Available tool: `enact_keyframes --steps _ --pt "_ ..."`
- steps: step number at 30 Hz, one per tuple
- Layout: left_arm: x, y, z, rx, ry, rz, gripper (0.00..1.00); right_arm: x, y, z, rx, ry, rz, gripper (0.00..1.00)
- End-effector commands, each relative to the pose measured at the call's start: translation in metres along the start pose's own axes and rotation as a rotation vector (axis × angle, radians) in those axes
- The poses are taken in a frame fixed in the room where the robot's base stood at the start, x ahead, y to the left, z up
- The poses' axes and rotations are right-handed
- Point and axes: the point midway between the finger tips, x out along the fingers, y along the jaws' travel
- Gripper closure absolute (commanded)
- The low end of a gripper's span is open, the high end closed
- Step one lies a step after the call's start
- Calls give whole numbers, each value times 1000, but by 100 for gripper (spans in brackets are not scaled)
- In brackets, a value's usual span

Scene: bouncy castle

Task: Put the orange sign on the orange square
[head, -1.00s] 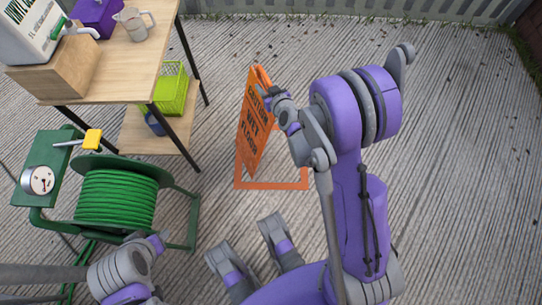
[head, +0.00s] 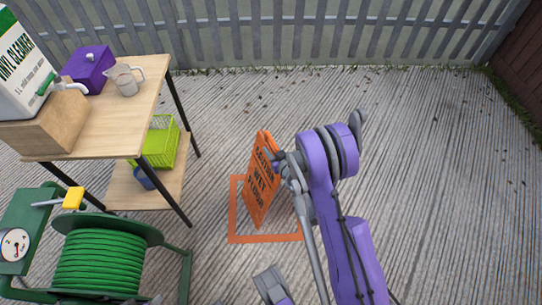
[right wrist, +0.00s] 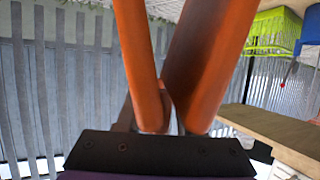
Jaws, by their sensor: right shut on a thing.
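The orange sign (head: 262,180), with black lettering, is upright and slightly tilted. In the head view it appears inside the orange square (head: 262,239), an outline on the floor. I cannot tell whether its feet touch the floor. My right gripper (head: 281,163) is shut on the upper part of the sign, from its right side. The sign and my arm hide the square's far and right sides. In the right wrist view the sign's two orange panels (right wrist: 140,60) run up from the dark gripper body.
A wooden table (head: 140,105) at the left holds a jug (head: 126,82), a purple box (head: 88,70) and a large cleaner container (head: 22,70). A green basket (head: 158,145) is on its lower shelf. A green hose reel (head: 100,262) stands front left. Floor to the right is clear.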

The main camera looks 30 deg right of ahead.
Motion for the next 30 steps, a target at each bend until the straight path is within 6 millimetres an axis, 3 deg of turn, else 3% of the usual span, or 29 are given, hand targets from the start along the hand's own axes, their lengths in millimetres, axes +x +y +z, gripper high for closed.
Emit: enact_keyframes --steps 5,16,17,21,30 --pt "10 0 2 0 -2 0 50 10 0 24 0 1 1 100" --pt "11 0 2 0 -2 0 50 11 0 27 0 1 1 100" --pt "11 0 2 0 -2 0 50 11 0 27 0 0 -1 59" --pt "10 0 2 0 -2 0 50 11 0 26 0 0 -1 34" --pt "10 0 2 0 -2 0 50 11 0 26 0 0 0 34"
